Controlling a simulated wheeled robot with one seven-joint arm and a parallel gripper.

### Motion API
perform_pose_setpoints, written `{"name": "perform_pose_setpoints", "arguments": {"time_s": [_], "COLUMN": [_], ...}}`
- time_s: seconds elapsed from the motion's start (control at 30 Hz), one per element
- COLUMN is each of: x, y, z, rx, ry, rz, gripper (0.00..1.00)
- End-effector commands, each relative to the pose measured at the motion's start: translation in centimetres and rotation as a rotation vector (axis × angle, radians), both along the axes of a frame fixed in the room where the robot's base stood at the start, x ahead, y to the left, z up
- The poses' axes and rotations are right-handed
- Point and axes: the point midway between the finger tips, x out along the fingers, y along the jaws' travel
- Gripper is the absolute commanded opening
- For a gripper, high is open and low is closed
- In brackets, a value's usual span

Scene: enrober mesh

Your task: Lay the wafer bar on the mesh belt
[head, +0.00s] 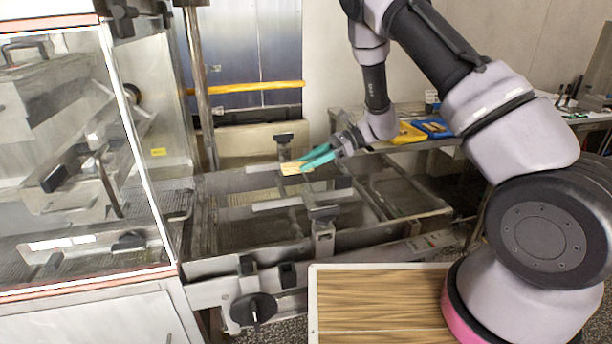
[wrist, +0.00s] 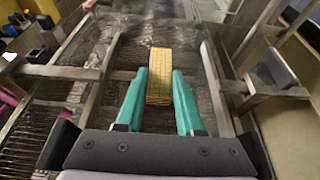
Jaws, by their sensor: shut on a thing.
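The wafer bar (wrist: 160,75) is a tan, grid-patterned block between the teal fingers of my gripper (wrist: 160,97) in the wrist view. The fingers are shut on its near end, and its far end sticks out ahead. In the head view the wafer bar (head: 291,168) shows at the tips of my gripper (head: 308,162), over the frame of the machine. The mesh belt (head: 250,198) lies below and around the bar in the head view; it also shows in the wrist view (wrist: 95,60). I cannot tell the exact gap between bar and belt.
Metal side rails and dark-topped brackets (head: 323,213) stand along the belt. A glass-sided enclosure (head: 85,150) is at the left. A metal post (head: 199,90) rises behind. A wood-patterned board (head: 380,305) lies in front. Yellow (head: 408,133) and blue (head: 434,128) trays sit at the back right.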

Motion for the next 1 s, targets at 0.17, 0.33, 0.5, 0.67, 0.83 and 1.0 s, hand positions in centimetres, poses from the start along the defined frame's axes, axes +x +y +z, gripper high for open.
{"name": "perform_pose_setpoints", "arguments": {"time_s": [0.17, 0.33, 0.5, 0.67, 0.83, 1.0], "x": [0.0, 0.0, 0.0, 0.0, 0.0, 0.0], "y": [0.0, 0.0, 0.0, 0.0, 0.0, 0.0], "z": [-2.8, -4.1, -4.1, -4.4, -4.4, -4.4], "rx": [-0.003, -0.001, 0.0, 0.0, 0.0, 0.0], "ry": [0.003, 0.0, 0.0, 0.0, 0.0, 0.0], "rz": [-0.001, 0.0, -0.001, -0.001, 0.0, 0.0], "gripper": [0.06, 0.06, 0.06, 0.06, 0.67, 0.67]}}
